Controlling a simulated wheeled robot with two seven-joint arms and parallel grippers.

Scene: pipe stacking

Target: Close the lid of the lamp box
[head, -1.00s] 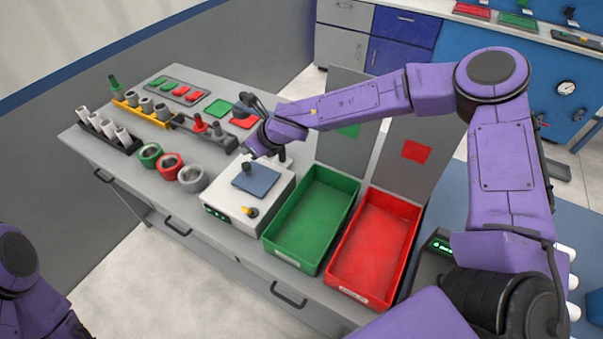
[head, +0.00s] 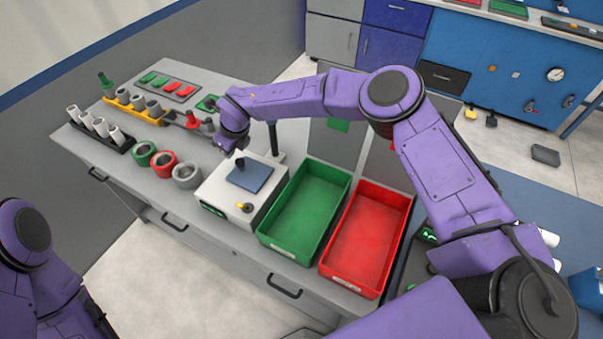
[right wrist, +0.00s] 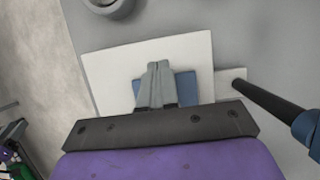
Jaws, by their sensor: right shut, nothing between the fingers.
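The white lamp box (head: 218,190) stands on the grey bench, left of the green tray. A blue-grey square plate (head: 258,178) lies flat on its top, with a small dark knob on it. A yellow knob (head: 244,207) sits at the front corner. In the right wrist view the white box top (right wrist: 105,75) and the blue plate (right wrist: 187,86) show below my gripper. My right gripper (right wrist: 158,66) is shut and empty, above the box; its fingers hide part of the plate. Contact cannot be told. Only my left arm shows at lower left, not its gripper.
A dark post (head: 273,139) rises behind the box. An empty green tray (head: 305,210) and red tray (head: 368,240) stand to its right. Green, red and grey rings (head: 186,175) lie to the left, with pipe racks (head: 100,130) beyond.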

